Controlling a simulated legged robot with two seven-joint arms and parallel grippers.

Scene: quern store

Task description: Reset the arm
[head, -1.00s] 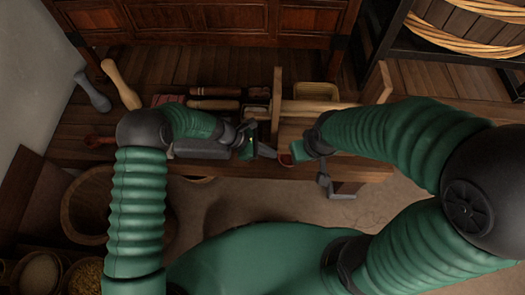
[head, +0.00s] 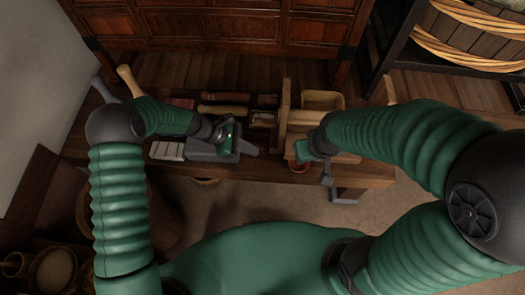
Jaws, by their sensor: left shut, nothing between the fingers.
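My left gripper (head: 229,139) is over the left half of the wooden bench, above a grey block-like object (head: 213,156). It is shut and I see nothing held in it. My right gripper (head: 314,149) is at the right part of the bench, beside a wooden frame (head: 285,112) and close to a small red bowl (head: 298,166). Its fingers are mostly hidden by its own body, so I cannot tell whether they are open. Both arms reach forward with bent elbows.
Wooden-handled tools (head: 224,111) lie behind my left gripper, and a yellowish tray (head: 322,100) stands at the back right. Pale strips (head: 167,151) lie left of the grey object. A wooden cabinet (head: 215,35) closes off the back. A rack with a tub (head: 470,35) stands far right.

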